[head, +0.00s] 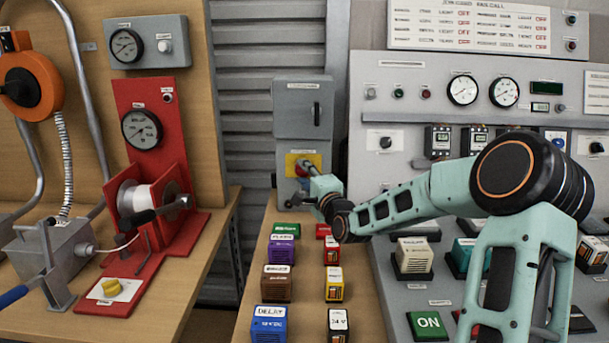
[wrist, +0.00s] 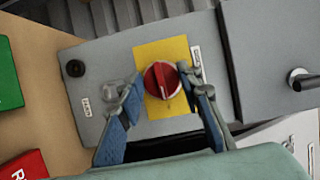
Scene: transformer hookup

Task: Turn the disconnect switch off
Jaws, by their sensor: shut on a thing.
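The disconnect switch is a round red knob (wrist: 161,80) on a yellow plate (wrist: 152,52), set in a grey box front. In the head view its yellow plate (head: 291,164) shows on the lower part of a grey cabinet, partly covered by my gripper (head: 312,172). In the wrist view my gripper (wrist: 160,82) has its two blue-padded fingers on either side of the knob, shut on it. The knob's raised grip bar runs nearly up and down in the wrist picture, leaning slightly.
A cabinet door with a dark handle (head: 316,114) is above the switch. Several coloured blocks, among them a purple block (head: 281,250), stand on the wooden table below. A red stand (head: 143,130) is at left. A grey control panel (head: 440,80) is at right, behind my arm.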

